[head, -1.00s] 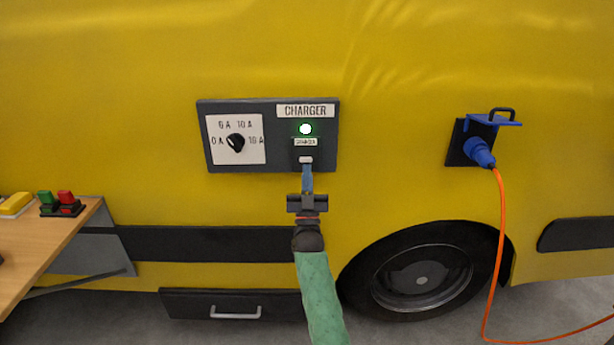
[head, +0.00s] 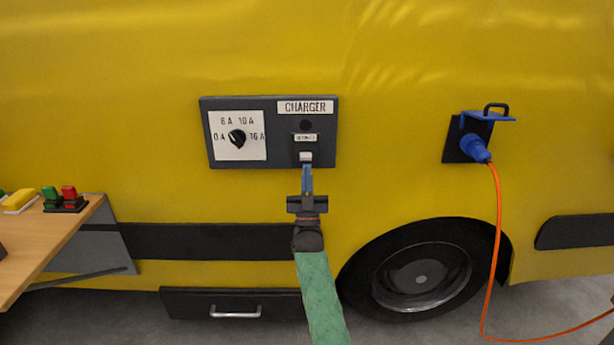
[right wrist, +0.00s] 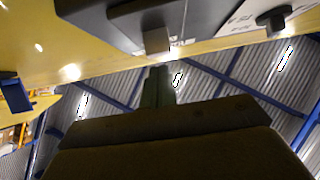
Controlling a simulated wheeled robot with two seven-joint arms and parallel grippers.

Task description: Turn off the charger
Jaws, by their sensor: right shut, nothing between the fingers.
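The charger panel (head: 220,158) is a dark grey box on the yellow vehicle side, labelled CHARGER. Its round lamp (head: 306,125) is dark. Below the lamp is a small label, and under that a pale switch (head: 306,157), which also shows in the right wrist view (right wrist: 157,40). A black rotary knob (head: 237,138) sits on a white dial plate at the panel's left. My right gripper (head: 307,168) is shut and empty, its tips just below the switch; in the right wrist view the fingers (right wrist: 158,74) point at it. My left gripper is not in view.
A blue plug (head: 475,149) with an orange cable (head: 500,230) is in a socket at the right. A wooden table (head: 50,240) at the left carries red, green and yellow items. A wheel (head: 425,275) and a drawer (head: 235,304) are below.

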